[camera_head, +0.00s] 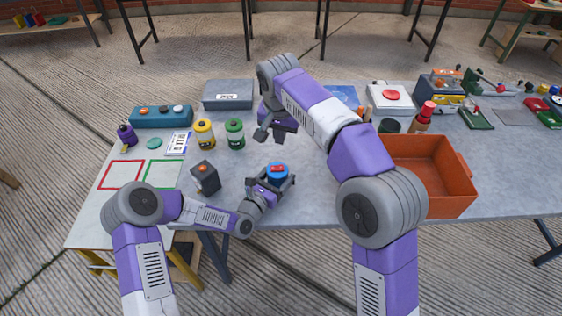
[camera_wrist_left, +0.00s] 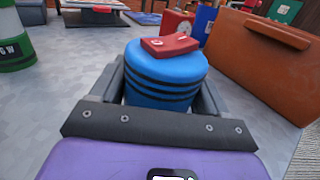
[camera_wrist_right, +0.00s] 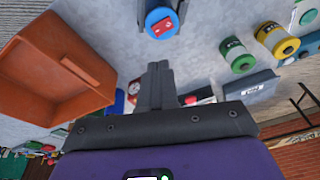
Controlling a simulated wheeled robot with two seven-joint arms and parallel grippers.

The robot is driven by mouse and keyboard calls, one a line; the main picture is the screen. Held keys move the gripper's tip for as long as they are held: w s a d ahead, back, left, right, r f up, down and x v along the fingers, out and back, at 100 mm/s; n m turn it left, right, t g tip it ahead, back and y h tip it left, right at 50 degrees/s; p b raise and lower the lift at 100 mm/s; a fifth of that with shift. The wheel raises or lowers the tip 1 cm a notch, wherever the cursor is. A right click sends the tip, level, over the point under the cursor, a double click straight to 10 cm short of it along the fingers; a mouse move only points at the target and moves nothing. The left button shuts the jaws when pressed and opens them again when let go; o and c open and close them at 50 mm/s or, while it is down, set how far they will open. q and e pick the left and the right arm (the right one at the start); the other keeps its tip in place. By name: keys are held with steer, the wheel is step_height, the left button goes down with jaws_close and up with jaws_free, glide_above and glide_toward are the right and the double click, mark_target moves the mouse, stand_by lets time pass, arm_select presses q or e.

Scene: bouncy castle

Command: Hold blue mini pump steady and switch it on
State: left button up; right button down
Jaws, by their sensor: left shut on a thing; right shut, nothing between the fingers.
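The blue mini pump (camera_head: 277,170) stands on the grey table top near the front edge, with a red rocker switch on its top. In the left wrist view the pump (camera_wrist_left: 165,82) is an upright blue cylinder with dark bands, and the red switch (camera_wrist_left: 170,44) bears white marks. My left gripper (camera_wrist_left: 160,92) is shut on the pump, one finger on each side. My right gripper (camera_head: 264,136) is shut and empty, above the table behind the pump. In the right wrist view its closed fingertips (camera_wrist_right: 155,66) are apart from the pump (camera_wrist_right: 161,23).
An orange bin (camera_head: 470,186) stands on the right. Yellow (camera_head: 204,133) and green (camera_head: 235,134) canisters stand left of my right gripper. A dark box with an orange button (camera_head: 206,178) is left of the pump. A grey box (camera_head: 228,95) lies behind.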

mark_target(282, 167)
steer(key=n, duration=0.2)
steer(key=s+r+n+t, duration=0.1)
steer(key=shift+a, duration=0.3)
steer(key=shift+f, duration=0.1)
steer(key=x, duration=0.8)
steer(key=s+x, duration=0.1)
steer(key=x, duration=0.4)
steer(key=shift+d+f, duration=0.2)
steer(key=shift+d, duration=0.15)
steer(key=shift+f, duration=0.3)
steer(key=shift+d+f, duration=0.15)
steer(key=shift+f, duration=0.1)
steer(key=shift+a, duration=0.2)
